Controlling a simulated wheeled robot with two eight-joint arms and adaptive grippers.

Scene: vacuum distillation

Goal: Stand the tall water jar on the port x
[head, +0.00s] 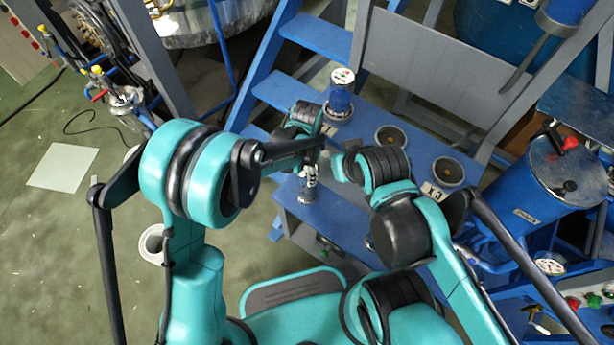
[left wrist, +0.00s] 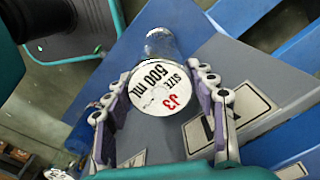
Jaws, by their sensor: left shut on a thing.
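My left gripper (head: 310,172) is shut on a clear glass jar (head: 309,189) over the near left part of the blue bench. In the left wrist view, the jar (left wrist: 162,82) is between the purple-padded fingers (left wrist: 163,105), its white lid marked "J3 SIZE 500 mL" facing the camera. I cannot tell whether its base touches anything. Label plates (left wrist: 242,112) lie on the bench beside it, one partly hidden by a finger. Another jar, blue with a white lid (head: 341,90), stands upright at the back. My right gripper (head: 337,165) is close by, its fingers too small to read.
Two dark round ports (head: 390,138) and (head: 448,171) are on the bench's right side, the nearer one by a label plate (head: 437,191). A blue drum (head: 550,180) stands at the right. Blue steps (head: 290,90) rise behind. Open floor (head: 60,230) lies at the left.

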